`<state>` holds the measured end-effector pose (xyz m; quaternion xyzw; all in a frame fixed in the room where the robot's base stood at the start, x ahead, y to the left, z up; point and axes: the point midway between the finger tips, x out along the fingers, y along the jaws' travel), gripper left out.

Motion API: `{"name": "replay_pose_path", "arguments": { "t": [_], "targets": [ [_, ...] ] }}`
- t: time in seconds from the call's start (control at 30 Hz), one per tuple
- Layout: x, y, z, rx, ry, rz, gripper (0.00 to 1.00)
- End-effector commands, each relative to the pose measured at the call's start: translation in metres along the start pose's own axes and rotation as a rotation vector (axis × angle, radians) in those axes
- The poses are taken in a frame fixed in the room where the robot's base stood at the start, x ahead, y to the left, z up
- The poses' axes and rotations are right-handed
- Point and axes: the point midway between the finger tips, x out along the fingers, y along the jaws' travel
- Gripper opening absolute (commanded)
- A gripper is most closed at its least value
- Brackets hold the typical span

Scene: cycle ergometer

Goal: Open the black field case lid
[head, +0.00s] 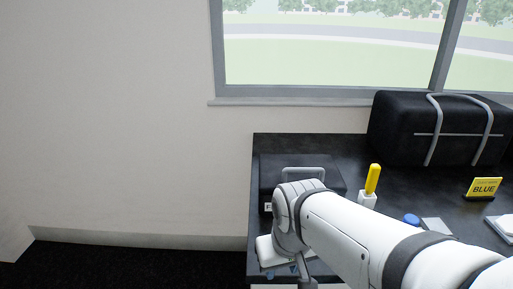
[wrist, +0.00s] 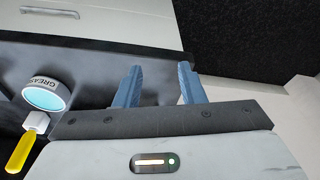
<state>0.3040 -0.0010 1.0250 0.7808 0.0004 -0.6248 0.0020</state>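The black field case (head: 325,180) sits at the left end of the black table, with a grey handle (head: 303,170) on it. Its lid looks shut. My arm hides the case's front right part. My gripper (head: 282,272) is low in the head view, in front of the case and nearer the table's front edge, partly cut by my arm. In the wrist view my gripper (wrist: 158,82) has its two blue fingers well apart with nothing between them. The case is not clearly seen in the wrist view.
A yellow-handled tool in a white holder (head: 368,198) stands right of the case. A jar marked GREASE (wrist: 46,94) shows in the wrist view. The wall and window are behind.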

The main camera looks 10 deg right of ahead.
Motion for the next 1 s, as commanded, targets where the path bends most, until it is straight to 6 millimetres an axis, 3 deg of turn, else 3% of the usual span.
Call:
{"name": "replay_pose_path", "arguments": {
  "t": [0.2, 0.33, 0.47, 0.7, 0.8, 1.0],
  "targets": [
    [-0.001, 0.0, -0.002, -0.008, 0.0, 0.0, 0.36],
    [-0.009, 0.004, -0.025, -0.1, -0.002, 0.002, 0.36],
    [-0.028, 0.019, -0.078, -0.303, -0.008, 0.011, 0.36],
    [-0.061, 0.072, -0.191, -0.811, -0.035, 0.023, 0.36],
    [-0.069, 0.095, -0.225, -0.996, -0.045, 0.024, 0.36],
    [-0.077, 0.125, -0.263, -1.233, -0.059, 0.022, 0.36]
  ]
}}
